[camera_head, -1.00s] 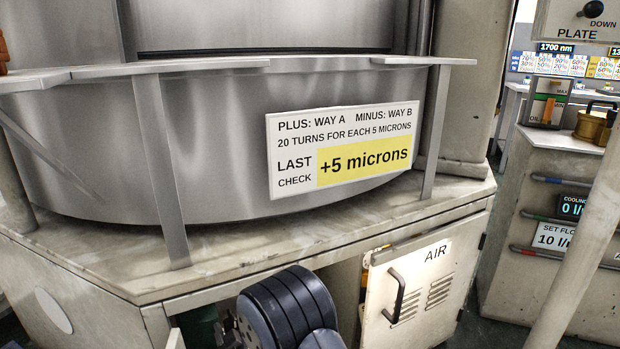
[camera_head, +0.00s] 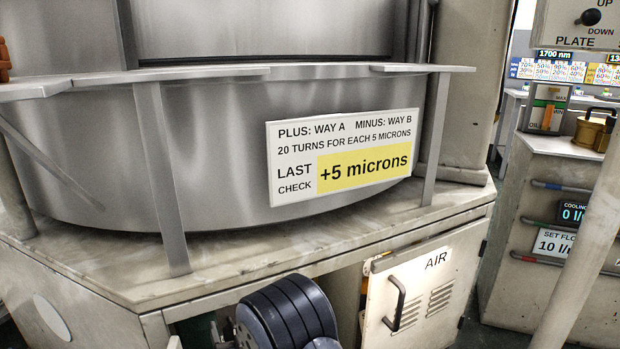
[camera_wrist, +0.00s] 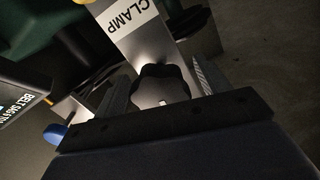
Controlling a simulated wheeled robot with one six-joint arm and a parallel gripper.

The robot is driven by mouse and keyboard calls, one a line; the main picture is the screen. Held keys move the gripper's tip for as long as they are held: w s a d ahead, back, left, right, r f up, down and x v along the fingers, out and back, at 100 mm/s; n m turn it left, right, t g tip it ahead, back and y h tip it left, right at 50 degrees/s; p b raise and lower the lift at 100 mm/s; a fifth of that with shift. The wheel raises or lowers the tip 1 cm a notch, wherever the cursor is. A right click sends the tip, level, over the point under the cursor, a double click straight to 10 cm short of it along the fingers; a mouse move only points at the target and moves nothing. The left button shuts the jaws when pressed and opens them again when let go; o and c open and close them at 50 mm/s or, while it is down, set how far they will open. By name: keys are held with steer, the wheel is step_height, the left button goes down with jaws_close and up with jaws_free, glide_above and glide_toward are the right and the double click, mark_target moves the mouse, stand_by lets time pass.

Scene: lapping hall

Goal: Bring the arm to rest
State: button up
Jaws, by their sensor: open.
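My arm (camera_head: 285,313) shows at the bottom of the head view as dark, rounded links in front of the machine's base, left of the AIR door. Its far end is hidden in that view. In the wrist view my gripper (camera_wrist: 160,88) is open, with one finger on each side of a black lobed knob (camera_wrist: 162,84). The knob sits by a pale metal bar with a CLAMP label (camera_wrist: 128,14). I cannot tell whether the fingers touch the knob.
The AIR door (camera_head: 418,298) stands right of my arm, beside a dark opening. The machine's ledge (camera_head: 330,240) overhangs above the arm. In the wrist view a dark green body (camera_wrist: 30,25) and a BELT label (camera_wrist: 15,108) lie close on the left.

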steer(key=p+v, duration=0.2)
steer(key=v, duration=0.8)
steer(key=shift+s+d+p, duration=0.15)
steer(key=shift+s+p, duration=0.15)
steer(key=shift+s, duration=0.05)
